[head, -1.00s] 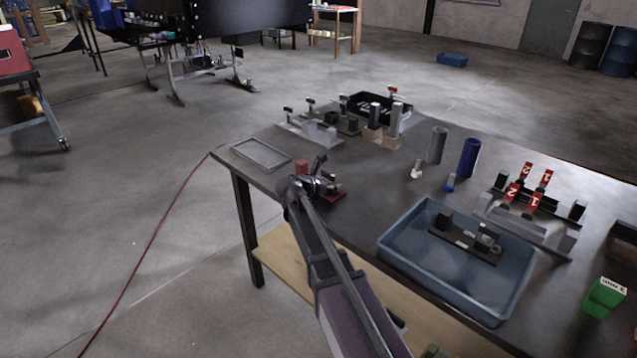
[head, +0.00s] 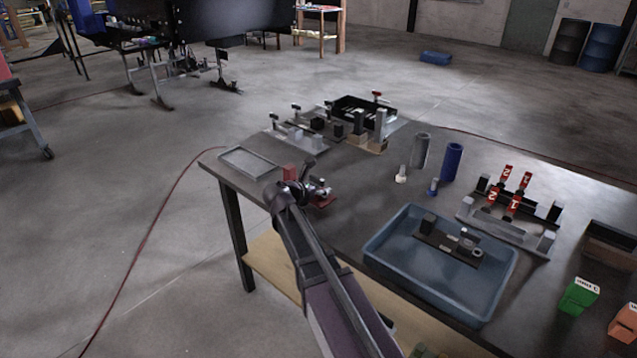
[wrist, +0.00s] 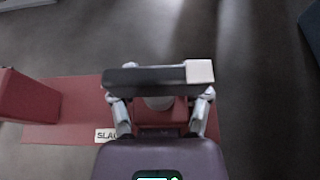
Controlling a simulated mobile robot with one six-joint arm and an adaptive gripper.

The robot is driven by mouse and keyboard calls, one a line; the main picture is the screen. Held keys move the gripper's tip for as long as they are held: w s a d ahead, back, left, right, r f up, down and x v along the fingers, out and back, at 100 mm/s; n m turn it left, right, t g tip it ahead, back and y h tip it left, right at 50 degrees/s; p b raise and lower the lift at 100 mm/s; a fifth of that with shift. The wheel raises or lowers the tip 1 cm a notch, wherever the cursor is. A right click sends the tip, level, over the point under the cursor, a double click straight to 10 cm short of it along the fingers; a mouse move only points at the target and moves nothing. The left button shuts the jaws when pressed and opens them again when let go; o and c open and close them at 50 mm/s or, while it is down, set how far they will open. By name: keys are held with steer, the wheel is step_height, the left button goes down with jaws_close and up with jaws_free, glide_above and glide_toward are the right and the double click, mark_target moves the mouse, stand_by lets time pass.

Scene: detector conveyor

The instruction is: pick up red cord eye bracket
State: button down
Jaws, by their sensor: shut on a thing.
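The red cord eye bracket (wrist: 65,132) lies across the wrist view. It has a flat dark-red base with a partly readable white label, an upright red block (wrist: 28,97) at left and a red middle part between my fingers. In the head view its red block (head: 290,172) shows just behind my gripper (head: 313,187), near the table's left end. In the wrist view my gripper (wrist: 160,115) has one finger on each side of the middle part and is shut on it. A dark bar with a pale end (wrist: 155,77) crosses above and hides some of that part.
The dark table (head: 350,215) has a flat grey tray (head: 232,168) left of the bracket and a blue bin (head: 385,262) to the right, holding a dark fixture. Several fixtures stand behind. Grey (head: 421,152) and blue (head: 452,162) cylinders stand farther right.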

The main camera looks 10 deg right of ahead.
steer(key=s, duration=0.8)
steer(key=s+r+p, duration=0.1)
steer(key=s, duration=0.3)
steer(key=shift+s+a+r, duration=0.1)
steer(key=shift+s+a, duration=0.05)
steer(key=shift+a, duration=0.1)
steer(key=shift+s, duration=0.1)
